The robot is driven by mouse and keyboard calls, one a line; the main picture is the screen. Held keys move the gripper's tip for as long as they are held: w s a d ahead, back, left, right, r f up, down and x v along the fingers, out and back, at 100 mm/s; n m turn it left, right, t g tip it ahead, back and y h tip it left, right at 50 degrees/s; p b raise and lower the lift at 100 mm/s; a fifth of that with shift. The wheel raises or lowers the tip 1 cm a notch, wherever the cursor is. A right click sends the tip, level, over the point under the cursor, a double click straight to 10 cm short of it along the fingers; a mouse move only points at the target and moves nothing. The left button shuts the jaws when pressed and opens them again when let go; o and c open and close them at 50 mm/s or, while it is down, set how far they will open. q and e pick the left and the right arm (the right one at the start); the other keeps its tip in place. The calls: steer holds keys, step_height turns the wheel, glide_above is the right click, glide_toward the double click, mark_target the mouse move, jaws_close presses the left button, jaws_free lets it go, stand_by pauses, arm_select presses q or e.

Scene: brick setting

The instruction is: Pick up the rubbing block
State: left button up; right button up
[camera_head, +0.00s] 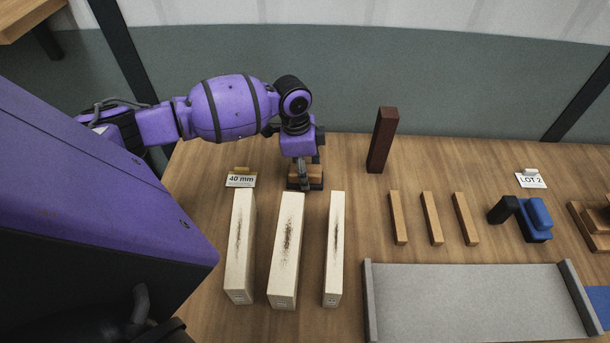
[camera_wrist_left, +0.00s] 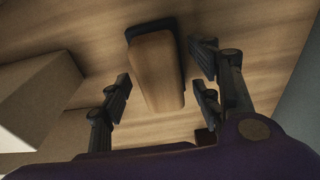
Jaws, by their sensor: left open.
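The rubbing block (camera_head: 315,172) is a small brown wooden block with a dark base. It stands on the table behind the pale bars, partly hidden by my left gripper (camera_head: 303,181), which points down over it. In the left wrist view the block (camera_wrist_left: 158,68) shows its wooden top and dark end. The open fingers of my left gripper (camera_wrist_left: 161,97) are on either side of it, with visible gaps. My right gripper is not in view.
Three pale bars (camera_head: 286,250) with dark smears lie just in front. A "40 mm" card (camera_head: 241,181) is left; a dark red post (camera_head: 382,140) stands right. Farther right are three thin sticks (camera_head: 431,218), a blue-and-black object (camera_head: 535,218) and a grey tray (camera_head: 470,300).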

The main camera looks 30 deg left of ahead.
arm_select(q)
steer(key=shift+r, duration=0.1)
jaws_close()
step_height(320, 180, up, 10)
stand_by(0.6)
